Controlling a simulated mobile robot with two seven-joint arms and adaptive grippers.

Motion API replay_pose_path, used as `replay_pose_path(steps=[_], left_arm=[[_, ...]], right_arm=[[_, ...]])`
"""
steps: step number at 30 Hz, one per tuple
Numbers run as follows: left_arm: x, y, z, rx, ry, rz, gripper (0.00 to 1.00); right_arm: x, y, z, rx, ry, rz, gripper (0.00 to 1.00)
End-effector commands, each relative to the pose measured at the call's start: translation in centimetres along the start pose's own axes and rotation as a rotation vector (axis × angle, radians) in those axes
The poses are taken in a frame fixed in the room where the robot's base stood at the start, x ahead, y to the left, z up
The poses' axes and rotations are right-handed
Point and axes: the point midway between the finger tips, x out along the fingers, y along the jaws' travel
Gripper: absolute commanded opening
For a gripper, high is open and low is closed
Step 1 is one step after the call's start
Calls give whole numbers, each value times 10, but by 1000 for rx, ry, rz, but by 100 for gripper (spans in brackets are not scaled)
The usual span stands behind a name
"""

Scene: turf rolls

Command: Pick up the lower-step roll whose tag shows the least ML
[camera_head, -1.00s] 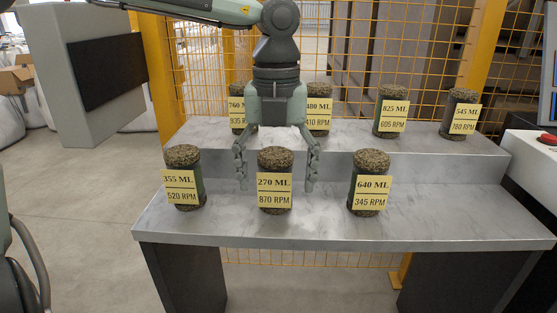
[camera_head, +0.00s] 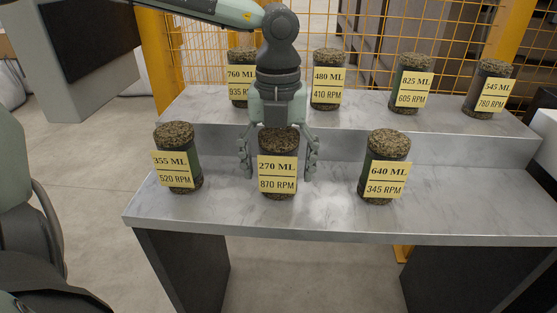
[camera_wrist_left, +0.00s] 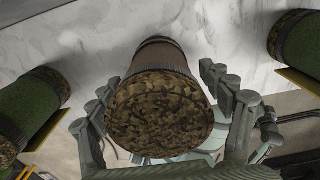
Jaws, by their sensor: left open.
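The lower step holds three turf rolls with yellow tags. The 270 ML / 870 RPM roll (camera_head: 278,145) stands upright in the middle. The 355 ML / 520 RPM roll (camera_head: 175,135) is to its left and the 640 ML / 345 RPM roll (camera_head: 388,147) to its right. My left gripper (camera_head: 279,172) is open, pointing down, with one finger on each side of the 270 ML roll. In the left wrist view that roll (camera_wrist_left: 160,108) stands between the spread fingers (camera_wrist_left: 163,90), with gaps visible. Its tag is hidden there. My right gripper is not in view.
The upper step carries rolls tagged 760 ML (camera_head: 240,62), 480 ML (camera_head: 328,65), 825 ML (camera_head: 410,65) and 545 ML (camera_head: 490,75). A yellow mesh fence (camera_head: 365,35) stands behind. Bare grey step surface (camera_head: 330,210) lies in front of and between the lower rolls.

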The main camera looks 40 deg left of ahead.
Motion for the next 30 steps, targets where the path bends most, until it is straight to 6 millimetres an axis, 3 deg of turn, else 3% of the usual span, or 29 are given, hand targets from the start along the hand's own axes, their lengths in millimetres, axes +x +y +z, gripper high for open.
replay_pose_path(steps=[3,11,25,30], left_arm=[[11,0,0,-1,0,0,79],[14,0,0,0,-2,0,79],[13,0,0,-1,-2,0,21],[13,0,1,0,-3,-1,19]], right_arm=[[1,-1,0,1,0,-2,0],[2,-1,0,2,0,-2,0],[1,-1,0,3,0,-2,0],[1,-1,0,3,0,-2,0]])
